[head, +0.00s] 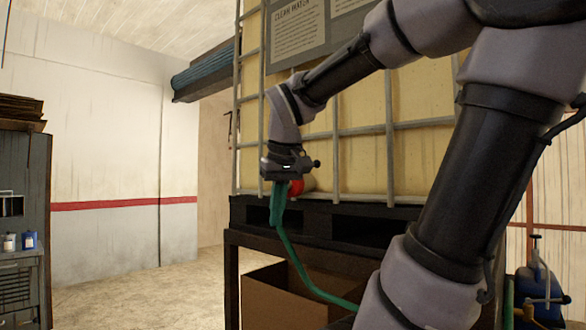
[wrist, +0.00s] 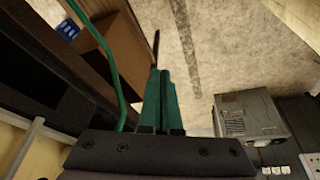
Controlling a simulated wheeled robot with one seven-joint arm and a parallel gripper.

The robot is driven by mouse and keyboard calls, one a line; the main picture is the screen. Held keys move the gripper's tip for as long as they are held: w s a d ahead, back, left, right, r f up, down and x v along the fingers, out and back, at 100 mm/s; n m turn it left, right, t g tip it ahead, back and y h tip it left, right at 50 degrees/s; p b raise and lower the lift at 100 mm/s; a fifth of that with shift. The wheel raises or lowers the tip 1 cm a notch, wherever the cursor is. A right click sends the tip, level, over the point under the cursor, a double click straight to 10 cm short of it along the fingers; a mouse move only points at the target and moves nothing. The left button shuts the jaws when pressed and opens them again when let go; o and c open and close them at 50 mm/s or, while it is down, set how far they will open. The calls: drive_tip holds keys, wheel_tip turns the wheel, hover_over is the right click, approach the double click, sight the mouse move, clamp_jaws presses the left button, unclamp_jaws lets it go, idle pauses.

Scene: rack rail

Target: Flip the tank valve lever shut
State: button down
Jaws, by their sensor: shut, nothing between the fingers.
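The tank (head: 360,150) is a yellowish container in a grey cage, standing on a black pallet in the head view. A red part (head: 296,187) shows at its lower front, partly hidden behind my gripper; it looks like part of the valve, but I cannot tell the lever's position. My gripper (head: 276,221) points down just in front of it, with green fingers. In the wrist view my gripper (wrist: 160,72) has its fingers together with nothing between them. The lever is not clearly seen there. I cannot tell whether the fingers touch the valve.
A green hose (head: 297,262) runs down and right from near my fingers; it also shows in the wrist view (wrist: 119,70). A cardboard box (head: 268,297) sits under the dark stand (head: 232,275). A grey cabinet (head: 25,215) stands at left. The floor (head: 150,295) between is clear.

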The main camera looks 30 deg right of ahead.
drive_tip(key=w+d+r+n+g+h, duration=0.2)
drive_tip(key=w+d+r+g+h, duration=0.1)
drive_tip(key=w+d+r+h, duration=0.6)
drive_tip(key=w+a+r+m+g+h, duration=0.2)
drive_tip(key=w+a+r+h, duration=0.25)
drive_tip(key=w+r, duration=0.45)
drive_tip(key=x, duration=1.3)
drive_tip(key=shift+f+y, duration=0.35)
drive_tip(key=shift+w+d, duration=0.1)
drive_tip(key=shift+d, duration=0.05)
drive_tip(key=shift+s+d, duration=0.2)
drive_tip(key=shift+d, duration=0.25)
drive_tip(key=shift+s+d, duration=0.15)
drive_tip(key=shift+d, duration=0.35)
